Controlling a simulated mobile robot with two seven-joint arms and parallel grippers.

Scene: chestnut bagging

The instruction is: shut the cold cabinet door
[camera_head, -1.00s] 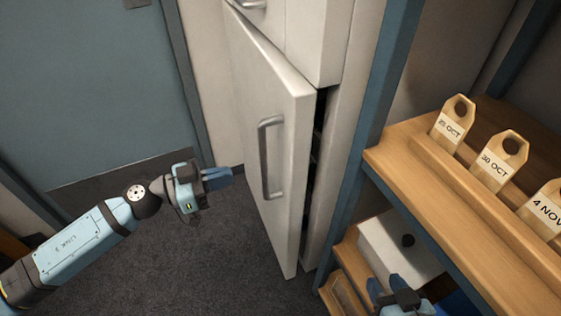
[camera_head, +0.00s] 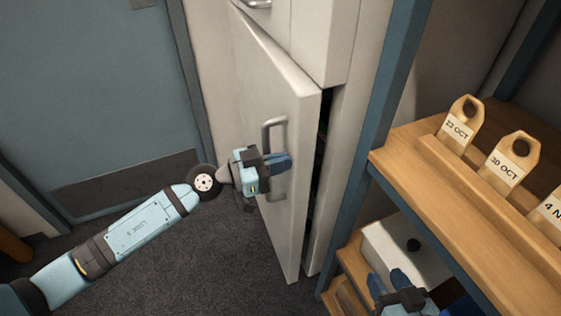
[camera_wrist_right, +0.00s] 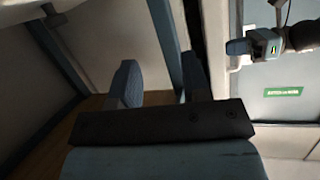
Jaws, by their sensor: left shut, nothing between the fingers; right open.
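The cold cabinet door (camera_head: 255,95) is pale and stands slightly ajar, with a dark gap (camera_head: 322,150) along its right edge. Its grey bar handle (camera_head: 267,135) is vertical and partly hidden by my left gripper. My left gripper (camera_head: 284,162) is shut and empty, in front of the door at the handle's lower part; I cannot tell whether it touches. It also shows in the right wrist view (camera_wrist_right: 240,46). My right gripper (camera_head: 388,284) is open and empty, low by the shelving; its fingers show in the right wrist view (camera_wrist_right: 155,88).
A wooden shelf (camera_head: 420,185) with dated wooden tags (camera_head: 508,165) stands right of the cabinet on a blue post (camera_head: 365,150). A white box (camera_head: 400,250) sits below, close to my right gripper. Dark floor (camera_head: 210,260) is clear left of the door.

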